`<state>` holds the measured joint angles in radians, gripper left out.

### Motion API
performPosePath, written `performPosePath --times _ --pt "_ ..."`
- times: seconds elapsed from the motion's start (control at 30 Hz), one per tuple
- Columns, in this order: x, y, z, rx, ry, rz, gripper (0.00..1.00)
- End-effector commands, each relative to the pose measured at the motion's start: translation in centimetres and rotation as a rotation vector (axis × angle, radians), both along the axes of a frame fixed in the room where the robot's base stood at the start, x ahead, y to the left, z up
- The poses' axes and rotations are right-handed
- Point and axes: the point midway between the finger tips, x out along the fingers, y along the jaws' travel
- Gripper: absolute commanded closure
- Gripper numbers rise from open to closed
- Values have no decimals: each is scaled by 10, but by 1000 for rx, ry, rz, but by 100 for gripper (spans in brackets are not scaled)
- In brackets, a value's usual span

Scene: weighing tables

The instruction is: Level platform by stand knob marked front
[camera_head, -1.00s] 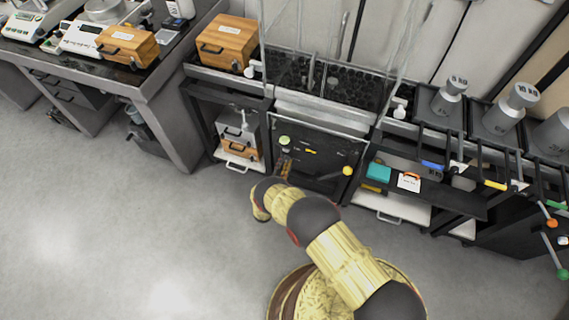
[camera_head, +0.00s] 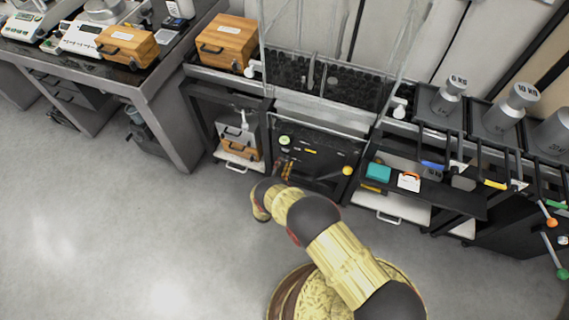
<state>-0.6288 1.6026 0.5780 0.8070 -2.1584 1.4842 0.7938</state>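The platform appears to be the dark perforated bed (camera_head: 345,84) behind clear panels, on a stand at the upper middle. Below it is a dark front panel (camera_head: 325,160) with a pale green round knob (camera_head: 284,140) at its left and a yellow knob (camera_head: 348,171) at its right. No "front" marking is readable on either knob. My arm reaches up from the bottom right, and my gripper (camera_head: 284,170) is at the left of the dark panel, just below the green knob. Contact cannot be told, and the fingers are too small to show whether they are open.
A wooden case (camera_head: 227,42) stands left of the platform. Grey weights (camera_head: 449,95) stand in trays at the right, above a dark shelf (camera_head: 450,200) with small coloured items. A table (camera_head: 160,80) with balances is at upper left. The floor at lower left is clear.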

Motion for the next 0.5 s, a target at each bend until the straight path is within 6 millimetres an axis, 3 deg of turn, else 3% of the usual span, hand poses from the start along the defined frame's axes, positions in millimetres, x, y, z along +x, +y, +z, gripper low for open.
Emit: performPosePath --times 0.33,0.5 --pt "-1 1 0 0 -1 1 55" --pt "-17 8 0 -1 1 4 55"
